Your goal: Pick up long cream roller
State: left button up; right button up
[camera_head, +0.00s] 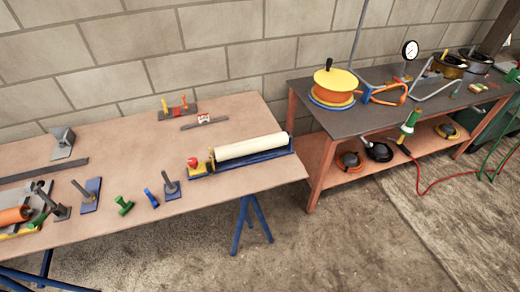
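The long cream roller (250,147) lies on a blue cradle (246,161) near the right end of the wooden table (110,170). It is tilted slightly up to the right in the head view. A red knob on a yellow block (193,164) sits at the cradle's left end. Neither of my grippers shows in the head view, so nothing is seen touching the roller.
Small green and blue parts (124,205) and blue brackets (170,186) stand left of the roller. A grey bar (203,121) lies behind it. A dark-topped bench (345,119) stands to the right with a yellow-orange drum (334,86). The table in front of the roller is clear.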

aim_at(232, 151)
jog(key=z, duration=0.9)
jog(key=i, duration=0.6)
jog(key=u, duration=0.25)
